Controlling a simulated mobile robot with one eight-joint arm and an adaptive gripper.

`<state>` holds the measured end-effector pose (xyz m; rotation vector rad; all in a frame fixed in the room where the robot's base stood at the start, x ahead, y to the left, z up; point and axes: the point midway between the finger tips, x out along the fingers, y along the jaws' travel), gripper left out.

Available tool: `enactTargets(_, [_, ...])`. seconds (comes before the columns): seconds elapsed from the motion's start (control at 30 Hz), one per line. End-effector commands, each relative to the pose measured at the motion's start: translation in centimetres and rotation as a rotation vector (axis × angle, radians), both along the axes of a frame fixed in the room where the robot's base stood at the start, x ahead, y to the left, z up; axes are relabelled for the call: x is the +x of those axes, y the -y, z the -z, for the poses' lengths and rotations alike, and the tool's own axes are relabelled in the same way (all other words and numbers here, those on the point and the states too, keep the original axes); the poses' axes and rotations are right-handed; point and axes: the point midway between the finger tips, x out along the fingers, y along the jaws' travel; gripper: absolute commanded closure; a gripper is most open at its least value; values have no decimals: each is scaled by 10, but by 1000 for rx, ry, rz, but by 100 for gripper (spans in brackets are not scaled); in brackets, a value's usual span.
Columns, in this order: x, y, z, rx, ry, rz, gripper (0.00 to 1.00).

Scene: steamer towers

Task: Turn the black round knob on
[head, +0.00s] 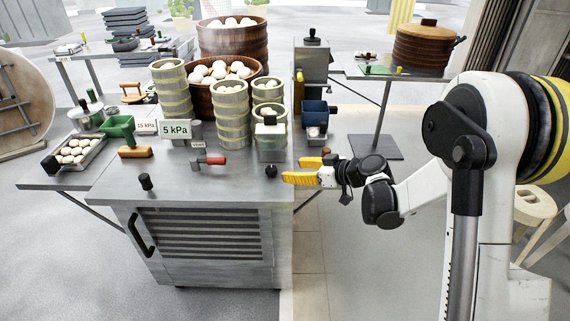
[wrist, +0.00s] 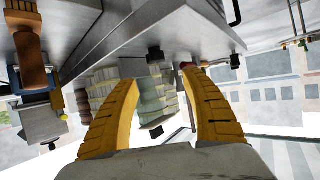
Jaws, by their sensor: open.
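A small black round knob (head: 271,171) stands near the right front edge of the metal counter (head: 215,185). In the wrist view, a black knob (wrist: 155,55) shows at the counter edge, beyond and between my fingertips. A taller black cylindrical knob (head: 146,182) stands at the front left of the counter and appears to show in the wrist view (wrist: 235,61). My gripper (head: 286,178), with yellow fingers, is just right of the round knob. In the wrist view my gripper (wrist: 160,78) is open, with nothing between its fingers. Whether it touches the knob cannot be told.
A red-handled valve (head: 212,161) lies left of the round knob. The counter's front middle is clear.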

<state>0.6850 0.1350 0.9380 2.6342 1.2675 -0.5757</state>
Motion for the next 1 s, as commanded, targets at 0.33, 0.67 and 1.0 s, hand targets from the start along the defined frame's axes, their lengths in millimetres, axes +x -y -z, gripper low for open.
enactTargets(0.33, [21, -24, 24, 11, 33, -21, 44])
enactTargets(0.67, [57, -68, 48, 10, 33, -18, 44])
enactTargets(1.0, [67, -80, 52, 11, 32, -16, 44])
